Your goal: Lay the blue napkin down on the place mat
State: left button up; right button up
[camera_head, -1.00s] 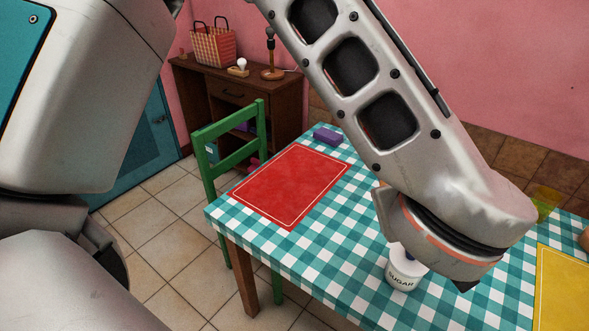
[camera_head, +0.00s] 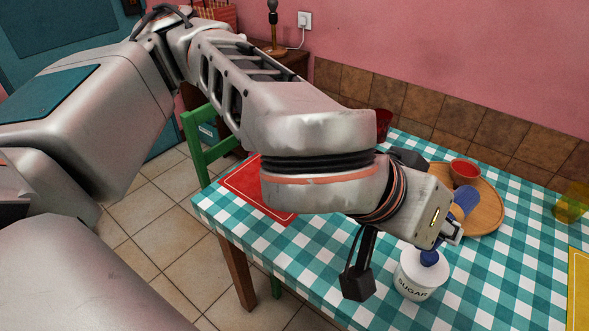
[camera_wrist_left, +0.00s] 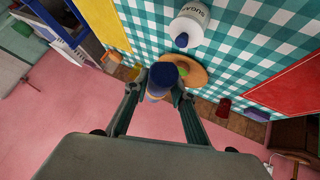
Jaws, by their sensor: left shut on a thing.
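The blue napkin (camera_head: 465,201) is a rolled blue bundle in my left gripper (camera_head: 453,232), partly hidden by the wrist. In the left wrist view the napkin (camera_wrist_left: 164,76) stands between the two fingers of the left gripper (camera_wrist_left: 160,88), which are shut on it. It is held above the table, beside the sugar jar in the head view. A red place mat (camera_head: 240,186) lies at the table's left end, partly covered by my arm. A yellow place mat (camera_head: 578,290) shows at the right edge. My right gripper is not in view.
The white sugar jar (camera_head: 418,280) with a blue top stands close below my left gripper. A round wooden tray (camera_head: 487,215) with a red bowl (camera_head: 465,171) is behind it. A red cup (camera_head: 383,121) and yellow glass (camera_head: 572,202) stand farther off. A green chair (camera_head: 195,140) is left.

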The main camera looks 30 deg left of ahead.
pick_arm(q)
jog(key=w+a+f+m+b, duration=0.1)
jog(key=a+f+b, duration=0.1)
jog(key=a+f, duration=0.2)
jog(key=w+a+f+m+g+h+b, duration=0.1)
jog(key=a+f, duration=0.3)
jog(key=a, duration=0.7)
jog(key=w+a+f+m+h+b, duration=0.1)
jog(key=w+a+f+b, duration=0.1)
jog(key=a, duration=0.6)
jog(key=shift+a+f+m+g+b, duration=0.2)
jog(key=shift+f+m+g+b, duration=0.25)
jog(key=shift+f, duration=0.5)
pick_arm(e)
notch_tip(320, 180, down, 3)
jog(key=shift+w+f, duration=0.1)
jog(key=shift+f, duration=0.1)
